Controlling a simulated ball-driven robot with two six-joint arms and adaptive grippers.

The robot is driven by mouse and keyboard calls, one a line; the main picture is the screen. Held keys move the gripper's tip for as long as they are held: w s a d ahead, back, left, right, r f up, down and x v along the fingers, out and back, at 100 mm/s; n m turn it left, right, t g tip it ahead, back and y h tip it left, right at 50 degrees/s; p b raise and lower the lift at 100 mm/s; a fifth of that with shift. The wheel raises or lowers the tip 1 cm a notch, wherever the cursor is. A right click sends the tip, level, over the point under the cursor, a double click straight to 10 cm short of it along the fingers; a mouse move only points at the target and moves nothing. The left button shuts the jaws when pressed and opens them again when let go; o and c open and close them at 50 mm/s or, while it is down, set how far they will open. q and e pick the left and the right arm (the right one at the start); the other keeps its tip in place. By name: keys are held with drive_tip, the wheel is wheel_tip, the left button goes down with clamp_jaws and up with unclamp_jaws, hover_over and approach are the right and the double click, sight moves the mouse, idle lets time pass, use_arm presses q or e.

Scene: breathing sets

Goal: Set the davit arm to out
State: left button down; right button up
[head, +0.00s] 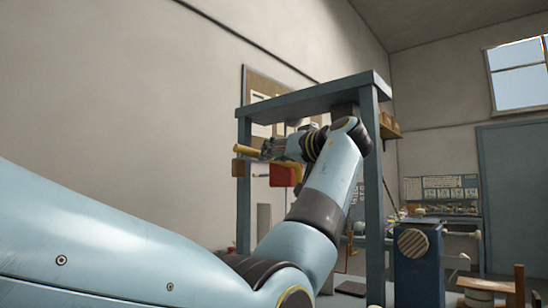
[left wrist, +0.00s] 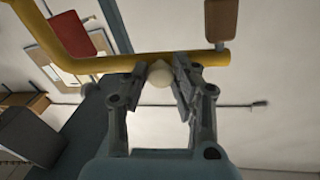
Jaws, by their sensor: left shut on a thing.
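The davit arm is a yellow bar (head: 246,151) beside the blue frame, reaching left past the frame's left post. In the left wrist view the yellow bar (left wrist: 110,63) runs across the picture and bends up at the left. A pale round knob (left wrist: 160,74) sits against the bar. My left gripper (left wrist: 167,70) is shut on this knob, with a finger on each side. In the head view my left gripper (head: 270,148) is at the bar, its fingertips small and partly hidden. My right gripper is not in view.
A blue frame (head: 312,94) stands around the davit. A brown block (head: 238,168) hangs at the bar's end, and a red block (head: 284,175) sits below the bar. A blue cabinet (head: 418,265) and a far workbench (head: 440,210) stand at the right.

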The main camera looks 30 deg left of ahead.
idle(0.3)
use_arm(q)
drive_tip(key=c, duration=1.1)
unclamp_jaws()
drive_tip(key=shift+o, duration=0.2)
drive_tip(key=shift+d, duration=0.1)
drive_tip(key=v, duration=0.7)
drive_tip(key=shift+d, duration=0.15)
